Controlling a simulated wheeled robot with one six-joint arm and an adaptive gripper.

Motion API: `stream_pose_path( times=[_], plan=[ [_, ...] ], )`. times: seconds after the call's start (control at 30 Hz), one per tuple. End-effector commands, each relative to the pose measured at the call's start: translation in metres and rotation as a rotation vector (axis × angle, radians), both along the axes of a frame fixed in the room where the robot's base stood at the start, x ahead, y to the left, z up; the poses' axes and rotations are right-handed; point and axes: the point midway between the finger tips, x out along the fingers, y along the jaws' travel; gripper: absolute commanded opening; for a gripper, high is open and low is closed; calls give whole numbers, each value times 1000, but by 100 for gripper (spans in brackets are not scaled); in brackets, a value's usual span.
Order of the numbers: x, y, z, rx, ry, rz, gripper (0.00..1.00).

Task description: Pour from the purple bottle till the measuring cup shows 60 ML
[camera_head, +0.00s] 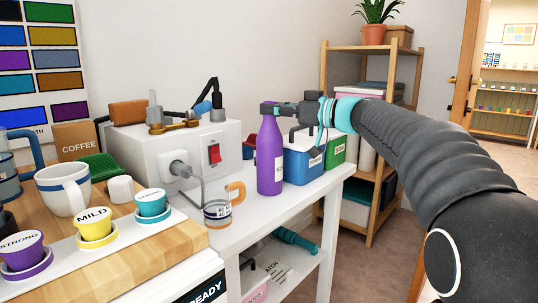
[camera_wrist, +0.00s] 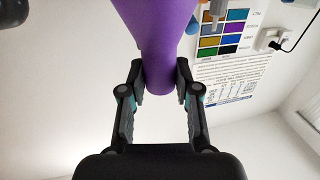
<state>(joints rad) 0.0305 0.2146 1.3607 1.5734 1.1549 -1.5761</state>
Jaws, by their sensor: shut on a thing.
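The purple bottle (camera_head: 269,160) stands upright over the white table, with a white label partly turned to the right. I cannot tell whether its base touches the table. My gripper (camera_head: 270,108) is shut on the bottle's neck from the right. In the wrist view, the bottle (camera_wrist: 160,30) is between the two fingers of my gripper (camera_wrist: 159,82). The measuring cup (camera_head: 217,213), small with an orange handle and a label band, is at the table's front edge, left of and nearer than the bottle. Its label and level are too small to read.
Blue (camera_head: 303,165) and green (camera_head: 337,150) boxes are right of the bottle. A wooden board (camera_head: 130,255) with mugs and labelled pods is at left. A shelf (camera_head: 375,190) stands behind.

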Motion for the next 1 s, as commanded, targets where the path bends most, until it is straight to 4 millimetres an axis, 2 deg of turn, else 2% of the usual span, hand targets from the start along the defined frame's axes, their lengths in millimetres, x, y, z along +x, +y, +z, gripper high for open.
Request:
stream_pose_path(
  times=[1.0],
  plan=[
    [0, 0, 37, 1, -3, 0, 0]
  ],
)
